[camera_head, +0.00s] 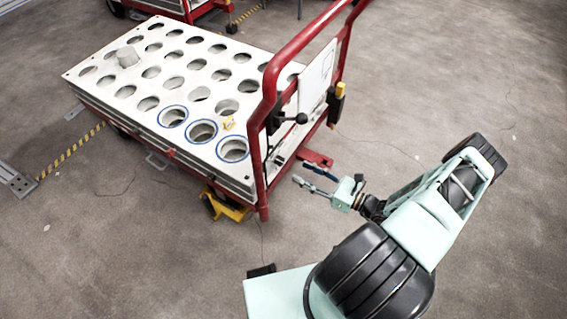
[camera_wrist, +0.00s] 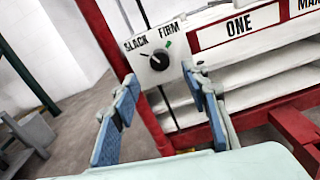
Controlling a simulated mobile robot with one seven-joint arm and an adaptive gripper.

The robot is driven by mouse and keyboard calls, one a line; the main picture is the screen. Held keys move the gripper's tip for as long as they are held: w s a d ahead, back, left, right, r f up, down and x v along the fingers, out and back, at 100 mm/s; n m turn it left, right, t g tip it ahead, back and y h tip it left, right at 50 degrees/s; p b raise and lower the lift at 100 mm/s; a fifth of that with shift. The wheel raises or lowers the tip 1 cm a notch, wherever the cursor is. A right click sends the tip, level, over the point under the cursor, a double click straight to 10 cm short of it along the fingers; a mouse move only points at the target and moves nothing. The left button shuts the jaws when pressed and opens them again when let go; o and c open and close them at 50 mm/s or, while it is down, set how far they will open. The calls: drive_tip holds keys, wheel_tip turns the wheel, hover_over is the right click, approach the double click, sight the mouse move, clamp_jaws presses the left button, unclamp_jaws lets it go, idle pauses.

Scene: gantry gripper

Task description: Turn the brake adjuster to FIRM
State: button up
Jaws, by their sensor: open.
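The brake adjuster is a dark round knob (camera_wrist: 159,60) on a white plate (camera_wrist: 150,72) lettered SLACK on the left and FIRM on the right. A green mark (camera_wrist: 168,44) sits below FIRM. A dark pointer line seems to reach from the knob towards SLACK. My gripper (camera_wrist: 159,77) is open and empty in the wrist view, its blue-padded fingers to either side of the knob's line, apart from it. In the head view my gripper (camera_head: 301,172) points at the red cart's end, low beside its frame; I cannot make out the knob there.
A red upright (camera_wrist: 122,65) stands left of the plate, close to my left finger. A panel marked ONE (camera_wrist: 238,26) is on the right. The cart's white perforated deck (camera_head: 140,122) and red handle frame (camera_head: 262,150) show in the head view. Open floor (camera_head: 440,90) lies right.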

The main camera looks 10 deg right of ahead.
sight(283, 162)
drive_tip(key=x, duration=0.8)
drive_tip(key=shift+f+b, duration=0.1)
drive_tip(key=shift+b, duration=0.2)
clamp_jaws()
